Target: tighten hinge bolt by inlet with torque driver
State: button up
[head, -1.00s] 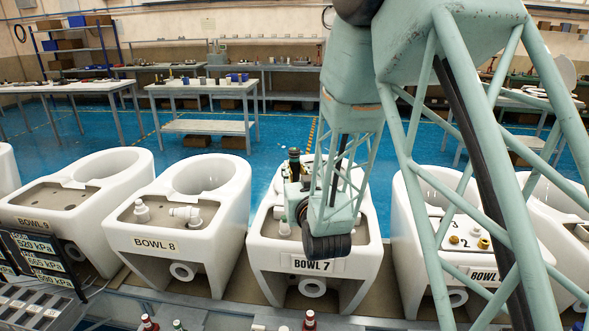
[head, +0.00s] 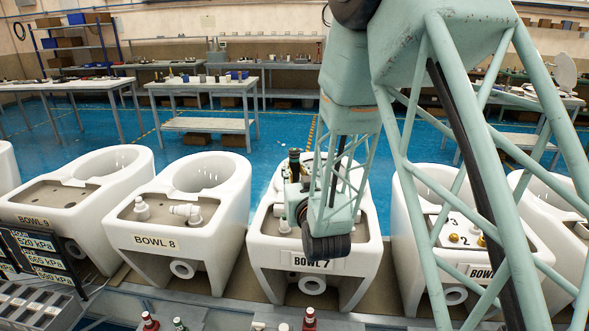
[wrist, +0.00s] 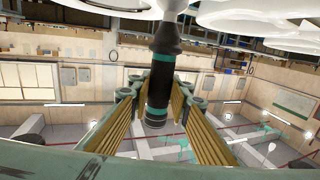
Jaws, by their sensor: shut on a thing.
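The torque driver (head: 294,158) is black with green bands and stands upright over the back deck of BOWL 7 (head: 262,232). In the wrist view the driver (wrist: 161,75) sits between the yellow ribbed fingers of my gripper (wrist: 158,98), which is shut on it. The driver's narrow end points up in that picture, towards white ceramic. In the head view my gripper (head: 297,192) is partly hidden by my arm. The hinge bolt and the driver's tip cannot be made out. A white fitting (head: 285,226) shows at the deck's left; I cannot tell whether it is the inlet.
BOWL 8 (head: 225,235) with white fittings stands to the left, and BOWL 9 (head: 25,210) beyond it. Another bowl (head: 410,245) with brass-coloured parts stands at the right, partly behind my arm. Bottles (head: 309,318) stand along the front edge. Worktables (head: 205,88) are far behind.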

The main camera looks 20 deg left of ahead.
jog(key=shift+f, duration=0.75)
dwell(2.2)
jog(key=shift+r, duration=0.2)
dwell(2.8)
